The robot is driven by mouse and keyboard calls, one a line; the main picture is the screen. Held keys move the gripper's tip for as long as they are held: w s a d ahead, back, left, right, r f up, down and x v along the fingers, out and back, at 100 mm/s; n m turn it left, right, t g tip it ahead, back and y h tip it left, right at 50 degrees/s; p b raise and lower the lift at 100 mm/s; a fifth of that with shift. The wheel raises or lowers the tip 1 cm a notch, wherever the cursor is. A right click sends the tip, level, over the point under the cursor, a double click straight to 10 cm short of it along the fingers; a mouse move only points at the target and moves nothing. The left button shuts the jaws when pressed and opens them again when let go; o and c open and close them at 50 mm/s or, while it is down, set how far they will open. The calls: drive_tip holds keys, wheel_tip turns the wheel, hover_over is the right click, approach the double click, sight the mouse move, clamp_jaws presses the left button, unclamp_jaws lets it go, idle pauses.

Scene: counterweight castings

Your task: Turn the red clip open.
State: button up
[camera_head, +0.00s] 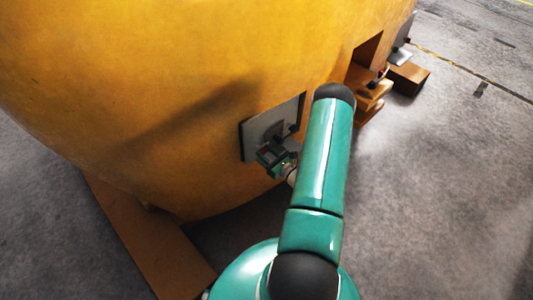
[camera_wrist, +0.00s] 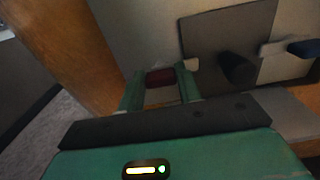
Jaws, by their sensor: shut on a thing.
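The red clip (camera_wrist: 160,77) shows dark red in the wrist view, between the two green fingers of my gripper (camera_wrist: 160,92). The fingers are shut on it, one on each side. The clip's far side and its mount are hidden or too dark to tell. In the head view my gripper (camera_head: 273,157) is at a grey plate (camera_head: 258,136) set in the yellow casting (camera_head: 200,90). The clip cannot be made out there.
In the wrist view a dark plate (camera_wrist: 215,35) with a black round knob (camera_wrist: 238,68) stands right of the clip. A dark blue-grey piece (camera_wrist: 303,48) is farther right. In the head view a brown block (camera_head: 408,78) lies at upper right; the floor at right is clear.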

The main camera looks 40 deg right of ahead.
drive_tip(key=shift+d+m, duration=0.1)
drive_tip(key=shift+m, duration=0.2)
drive_tip(key=m, duration=0.2)
drive_tip(key=shift+m, duration=0.3)
drive_tip(key=m, duration=0.5)
drive_tip(key=shift+d+f, duration=0.1)
drive_tip(key=m, duration=0.5)
drive_tip(key=shift+f, duration=0.1)
drive_tip(key=m, duration=0.4)
drive_tip(key=shift+f+m, duration=0.1)
drive_tip(key=shift+m, duration=0.2)
drive_tip(key=o, duration=1)
